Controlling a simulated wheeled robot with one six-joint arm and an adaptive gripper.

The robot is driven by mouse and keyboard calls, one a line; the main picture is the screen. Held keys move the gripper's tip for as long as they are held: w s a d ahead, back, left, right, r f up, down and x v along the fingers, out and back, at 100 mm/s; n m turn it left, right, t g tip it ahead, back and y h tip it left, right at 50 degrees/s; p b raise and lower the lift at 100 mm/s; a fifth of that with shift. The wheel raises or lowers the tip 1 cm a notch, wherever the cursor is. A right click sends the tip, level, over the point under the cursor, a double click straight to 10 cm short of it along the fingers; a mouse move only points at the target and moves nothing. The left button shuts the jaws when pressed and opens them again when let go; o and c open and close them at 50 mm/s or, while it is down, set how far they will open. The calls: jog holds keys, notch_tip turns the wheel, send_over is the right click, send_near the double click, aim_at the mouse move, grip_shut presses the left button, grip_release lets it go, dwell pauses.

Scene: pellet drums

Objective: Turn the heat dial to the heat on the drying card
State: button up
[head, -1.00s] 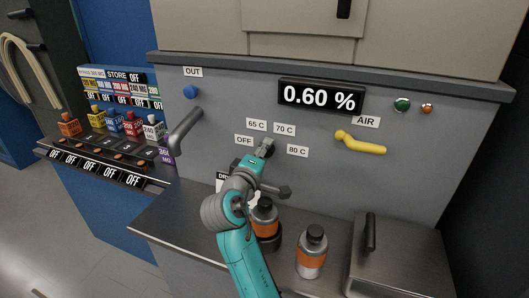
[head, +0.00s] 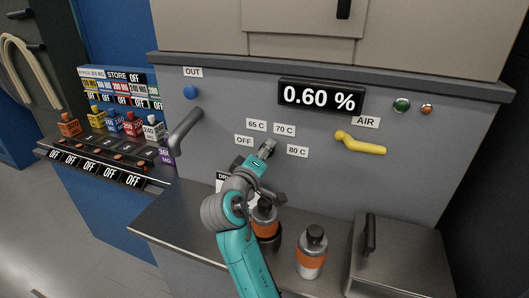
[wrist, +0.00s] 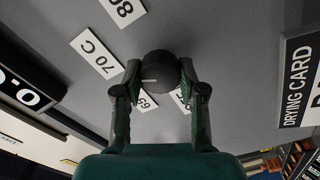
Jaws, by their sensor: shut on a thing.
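The heat dial (wrist: 160,70) is a dark round knob with a white line; it sits between the fingers of my gripper (wrist: 160,88) in the wrist view. The line points left in that view, roughly between the 70 C label (wrist: 95,52) and the partly hidden 65 C label (wrist: 147,102). My gripper (head: 267,149) is shut on the dial, which it mostly hides in the head view. OFF (head: 244,140) and 80 C (head: 297,151) labels flank it. The drying card (wrist: 297,82) is cut off in the wrist view, its heat value unreadable; my arm mostly hides it in the head view.
Two orange-banded bottles (head: 311,254) (head: 265,219) stand on the metal counter below. A yellow AIR lever (head: 360,144) is right of the dial, a grey handle (head: 185,128) left. A display (head: 320,96) reads 0.60 %. A lidded metal box (head: 400,260) stands right.

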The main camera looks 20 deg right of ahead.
jog(key=o, duration=1.1)
jog(key=shift+o, duration=0.2)
jog(key=shift+a, duration=0.1)
jog(key=v, duration=1.2)
